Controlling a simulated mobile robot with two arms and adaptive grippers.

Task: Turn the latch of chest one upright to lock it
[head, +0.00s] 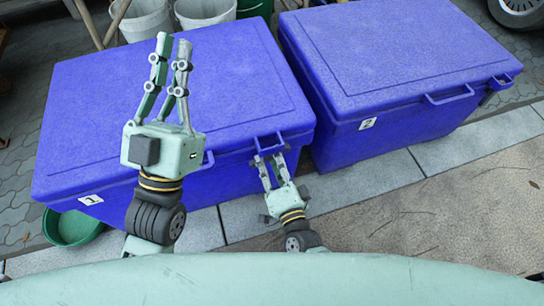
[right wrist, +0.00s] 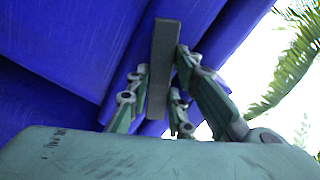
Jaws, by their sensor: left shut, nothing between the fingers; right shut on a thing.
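Chest one (head: 95,120) is the blue chest on the left in the head view, with its lid closed and a "1" label (head: 90,199) on its front. A blue latch (head: 268,141) sits at the front right of its lid edge. My right gripper (head: 269,159) reaches it from below and in front. In the right wrist view a straight grey bar (right wrist: 163,60), apparently the latch, lies between the fingers, which are shut on it. My left gripper (head: 174,45) is shut and empty, pointing up above chest one, and hides part of the lid and front.
A second blue chest (head: 420,45), labelled "2", stands close on the right. A green basin (head: 72,228) lies at chest one's left front corner. Buckets (head: 145,18) stand behind. Paving (head: 440,160) in front of chest two is clear.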

